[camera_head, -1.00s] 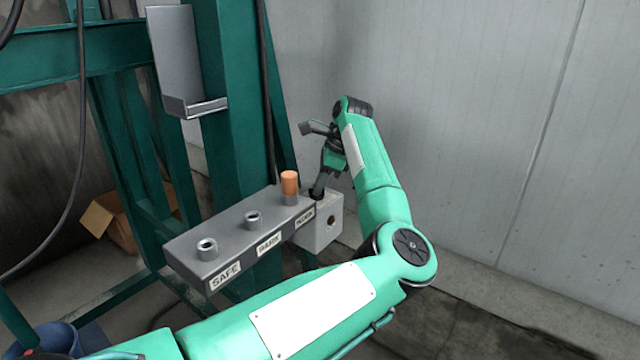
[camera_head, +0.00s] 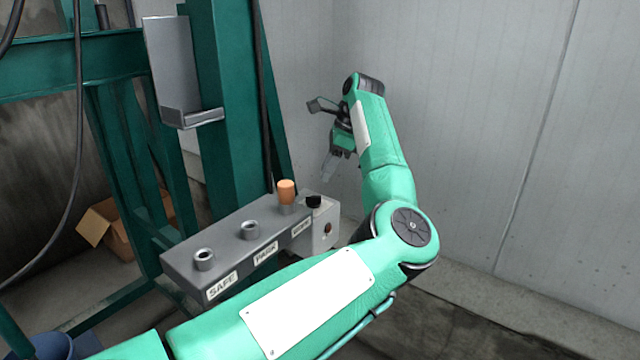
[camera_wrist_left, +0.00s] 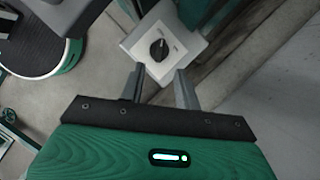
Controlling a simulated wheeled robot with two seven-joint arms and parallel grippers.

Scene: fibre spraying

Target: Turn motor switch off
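The motor switch is a black rotary knob (camera_head: 314,201) on top of a pale grey box (camera_head: 325,235), at the right end of the labelled grey holder. In the left wrist view the knob (camera_wrist_left: 158,48) sits on a light square plate, with small markings that I cannot read. My left gripper (camera_head: 329,172) hangs above the box, clear of the knob. In the left wrist view its two fingers (camera_wrist_left: 158,72) are apart with nothing between them, and the knob shows just beyond the tips. My right gripper is not in view.
The grey holder (camera_head: 215,262) has several sockets, with an orange-topped plug (camera_head: 286,190) close beside the knob. A green steel frame (camera_head: 225,100) with a grey bracket (camera_head: 172,75) stands behind left. A cardboard box (camera_head: 110,225) lies on the floor. Grey wall fills the right.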

